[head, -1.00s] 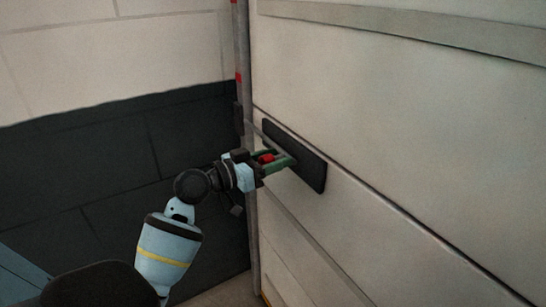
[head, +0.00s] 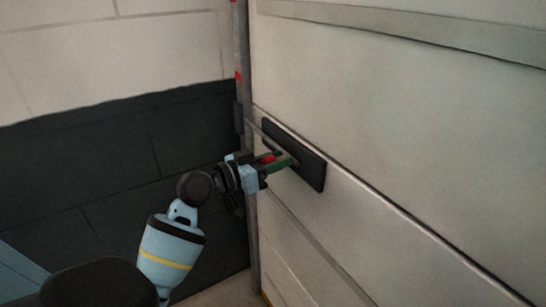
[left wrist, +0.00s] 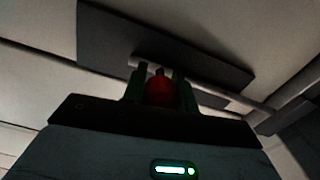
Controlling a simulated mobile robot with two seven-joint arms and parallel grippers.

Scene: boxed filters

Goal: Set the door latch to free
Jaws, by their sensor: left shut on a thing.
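The latch is on the pale door (head: 400,130): a dark plate (head: 310,169) carries a thin grey bolt bar (left wrist: 215,92) running toward the door's edge. A red knob or handle (head: 268,158) stands out from it, and it also shows in the left wrist view (left wrist: 160,93). My left gripper (head: 277,162) has green fingers on either side of the red handle and is shut on it. The fingers hide part of the handle and bar. My right gripper is in neither view.
A grey upright post (head: 243,120) with red marks stands at the door's left edge. A wall (head: 100,170), dark below and pale above, lies to the left of it. The door face to the right of the latch is clear.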

